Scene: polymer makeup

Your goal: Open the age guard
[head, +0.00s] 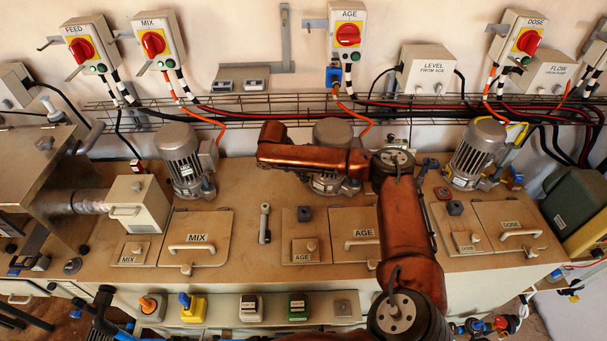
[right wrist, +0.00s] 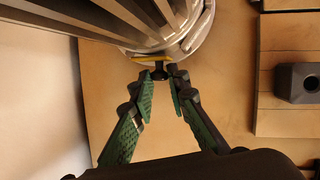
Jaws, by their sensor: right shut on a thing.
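The AGE lid (head: 350,222), labelled AGE with a handle, lies closed on the bench in the head view. My copper right arm partly hides it. A smaller plate labelled AGE (head: 301,245) lies to its left. The AGE motor (head: 331,132) stands behind them, partly covered by my forearm. The motor base also shows in the right wrist view (right wrist: 202,38). My right gripper (right wrist: 159,73) is shut on a small black piece (right wrist: 159,75) beside this base, under a yellow strip. What the piece belongs to is unclear. My left gripper is not in view.
The AGE switch box (head: 347,35) with a red knob hangs on the wall. A dark block (right wrist: 299,83) sits right of my right gripper. The MIX lid (head: 196,240) and DOSE lid (head: 515,228) lie at either side. A wire tray (head: 250,104) runs behind.

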